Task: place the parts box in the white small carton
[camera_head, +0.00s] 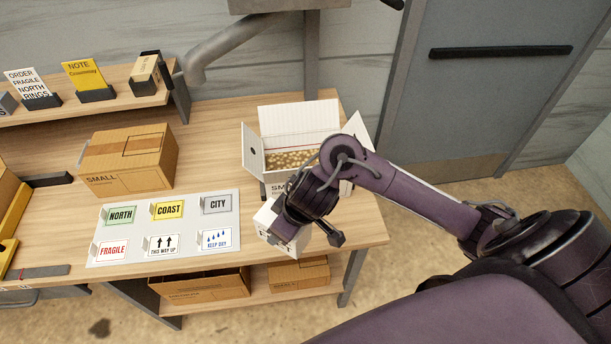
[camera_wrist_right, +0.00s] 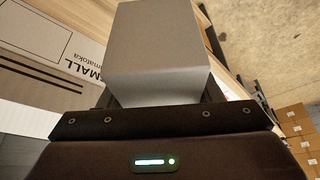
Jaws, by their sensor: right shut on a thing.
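The white small carton (camera_head: 252,152) stands open on the table, its flaps spread and a layer of tan packing filler (camera_head: 290,159) inside. My right gripper (camera_head: 284,232) is shut on the parts box, a pale box (camera_head: 268,222) in front of the carton near the table's front edge. In the right wrist view the box (camera_wrist_right: 162,45) is grey and sits between the fingers. The carton's printed side (camera_wrist_right: 50,50) shows to its left. My right arm hides part of the carton's front and right side. My left gripper is not in view.
A closed brown SMALL carton (camera_head: 128,160) stands left of the white one. A label board (camera_head: 140,256) with several labels lies in front of it. A shelf (camera_head: 120,102) with cards is at the back left. Brown cartons (camera_head: 205,285) sit below the tabletop.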

